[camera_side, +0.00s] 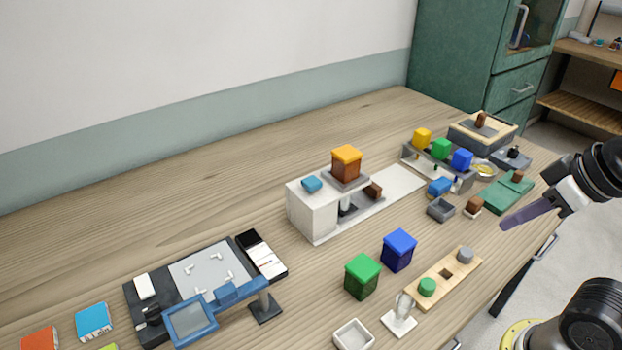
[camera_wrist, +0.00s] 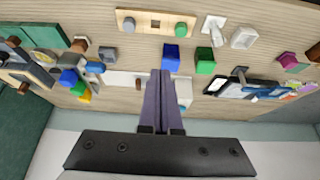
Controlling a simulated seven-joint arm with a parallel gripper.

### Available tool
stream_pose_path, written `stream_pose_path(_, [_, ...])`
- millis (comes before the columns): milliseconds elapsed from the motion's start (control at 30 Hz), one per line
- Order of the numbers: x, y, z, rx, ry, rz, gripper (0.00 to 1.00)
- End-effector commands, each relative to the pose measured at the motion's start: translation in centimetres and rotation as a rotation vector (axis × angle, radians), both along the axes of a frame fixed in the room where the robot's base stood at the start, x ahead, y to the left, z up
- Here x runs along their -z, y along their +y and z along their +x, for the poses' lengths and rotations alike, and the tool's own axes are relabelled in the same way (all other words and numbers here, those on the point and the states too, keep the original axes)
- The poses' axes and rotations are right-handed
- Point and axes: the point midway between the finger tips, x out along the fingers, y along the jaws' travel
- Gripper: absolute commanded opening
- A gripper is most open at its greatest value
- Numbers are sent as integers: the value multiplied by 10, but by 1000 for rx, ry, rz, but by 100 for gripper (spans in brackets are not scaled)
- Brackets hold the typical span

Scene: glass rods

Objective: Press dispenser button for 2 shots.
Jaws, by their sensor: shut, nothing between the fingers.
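The dispenser is a white machine (camera_side: 312,212) near the middle of the table in the side view. A blue button (camera_side: 312,184) sits on its top at the left, and an orange-lidded hopper (camera_side: 346,160) stands beside it. My gripper (camera_side: 504,224) is at the right, raised above the table's front right part, well apart from the dispenser. Its fingers are together and empty. In the wrist view my gripper (camera_wrist: 160,74) covers part of the dispenser's white body (camera_wrist: 184,91).
Green (camera_side: 362,277) and blue (camera_side: 399,250) lidded boxes stand in front of the dispenser, beside a wooden peg board (camera_side: 444,278). A grey rack (camera_side: 410,155) with coloured blocks is behind at the right. A dark scale-like device (camera_side: 140,300) lies at the left. The back left table is clear.

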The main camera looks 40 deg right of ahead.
Motion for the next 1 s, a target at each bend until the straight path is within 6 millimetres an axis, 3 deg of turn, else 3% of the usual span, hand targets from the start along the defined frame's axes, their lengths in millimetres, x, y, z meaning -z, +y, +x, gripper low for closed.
stream_pose_path(367, [-2,0,3,-48,-18,-25,0])
stream_pose_path(467, [-23,0,21,-120,-102,-72,0])
stream_pose_path(567, [-50,1,51,-203,-183,-133,0])
stream_pose_path(800, [-104,12,144,-418,-329,-287,0])
stream_pose_path(1000, [-121,33,230,-580,-404,-399,0])
